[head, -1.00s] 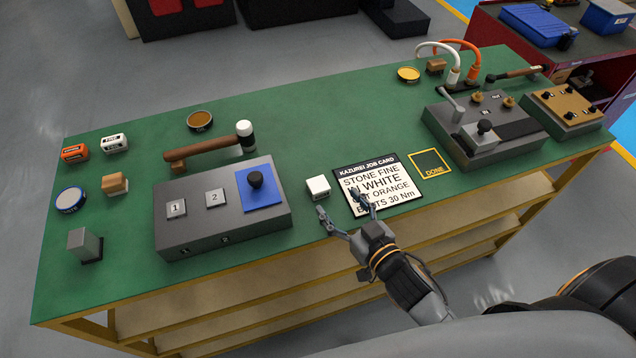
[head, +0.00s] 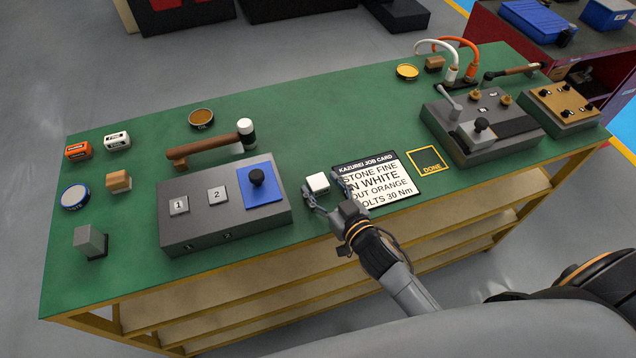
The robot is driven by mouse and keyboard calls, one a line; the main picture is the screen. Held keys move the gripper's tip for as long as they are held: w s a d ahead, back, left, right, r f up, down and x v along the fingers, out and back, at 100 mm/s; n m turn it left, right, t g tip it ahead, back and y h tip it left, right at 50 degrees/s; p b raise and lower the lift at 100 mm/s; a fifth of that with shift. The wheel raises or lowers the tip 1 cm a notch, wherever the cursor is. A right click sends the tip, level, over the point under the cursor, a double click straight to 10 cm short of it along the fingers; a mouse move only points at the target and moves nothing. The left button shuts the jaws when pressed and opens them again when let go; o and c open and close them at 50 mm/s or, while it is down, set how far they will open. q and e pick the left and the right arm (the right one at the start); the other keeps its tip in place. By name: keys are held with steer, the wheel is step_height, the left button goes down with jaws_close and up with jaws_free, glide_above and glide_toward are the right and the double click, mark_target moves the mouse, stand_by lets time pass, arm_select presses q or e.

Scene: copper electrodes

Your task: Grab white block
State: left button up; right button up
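A small plain white block (head: 318,183) sits on the green bench top near its front edge, just left of the job card (head: 378,180). My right gripper (head: 322,189) reaches in from the lower right with its two fingers spread. One finger is at the block's left side and the other at its right side, by the card's edge. The gripper looks open around the block; whether a finger touches it I cannot tell. The block appears to rest on the bench. My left gripper is not in view.
A grey box with plates 1 and 2 (head: 185,228) stands just left. A hammer (head: 215,149) lies behind it. A grey fixture (head: 475,130) stands right. Bench behind the block is clear.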

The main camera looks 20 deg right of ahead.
steer(key=c, duration=0.9)
steer(key=shift+c, duration=0.2)
steer(key=shift+r, duration=0.1)
